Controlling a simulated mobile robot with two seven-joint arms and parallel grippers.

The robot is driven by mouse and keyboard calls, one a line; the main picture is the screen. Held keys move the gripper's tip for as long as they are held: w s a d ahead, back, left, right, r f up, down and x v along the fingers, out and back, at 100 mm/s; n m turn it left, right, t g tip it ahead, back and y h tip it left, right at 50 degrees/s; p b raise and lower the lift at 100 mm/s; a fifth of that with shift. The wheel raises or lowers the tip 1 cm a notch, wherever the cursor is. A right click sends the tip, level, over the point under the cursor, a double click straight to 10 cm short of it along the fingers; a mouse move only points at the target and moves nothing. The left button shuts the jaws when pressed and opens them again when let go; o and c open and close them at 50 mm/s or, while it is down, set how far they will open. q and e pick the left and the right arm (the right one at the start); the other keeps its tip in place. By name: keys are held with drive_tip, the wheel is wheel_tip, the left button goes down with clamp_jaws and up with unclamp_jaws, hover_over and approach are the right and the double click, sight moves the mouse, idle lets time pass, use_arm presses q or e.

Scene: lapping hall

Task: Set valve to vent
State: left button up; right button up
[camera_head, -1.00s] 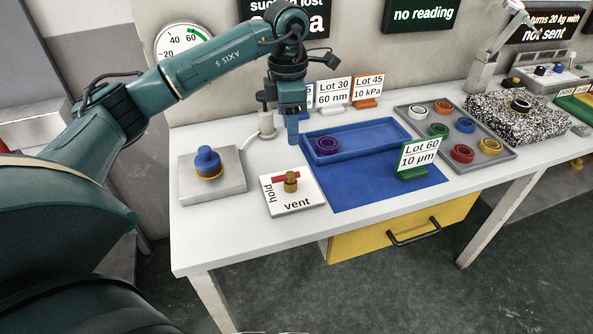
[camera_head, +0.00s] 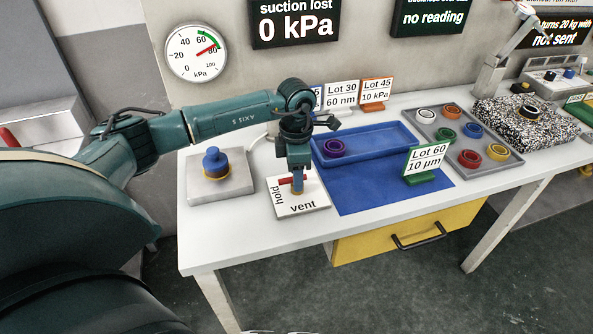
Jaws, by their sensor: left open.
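The valve is a white plate (camera_head: 313,196) marked "hold" on its left side and "vent" along its front. A red lever (camera_head: 284,181) shows in part, its end towards the "hold" side. The brass hub is mostly hidden behind my left gripper (camera_head: 297,187). That gripper is open and points down right over the hub and lever. I cannot tell whether its fingers touch the lever. My right gripper is not in view.
A blue knob (camera_head: 214,160) stands on a grey block left of the valve. A blue tray (camera_head: 375,146) with a purple ring and a "Lot 60" card (camera_head: 426,160) are to the right. A gauge (camera_head: 196,52) and a "suction lost 0 kPa" sign (camera_head: 294,22) are on the wall.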

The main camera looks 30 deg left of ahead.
use_arm(q)
drive_tip(key=shift+c, duration=0.3)
clamp_jaws()
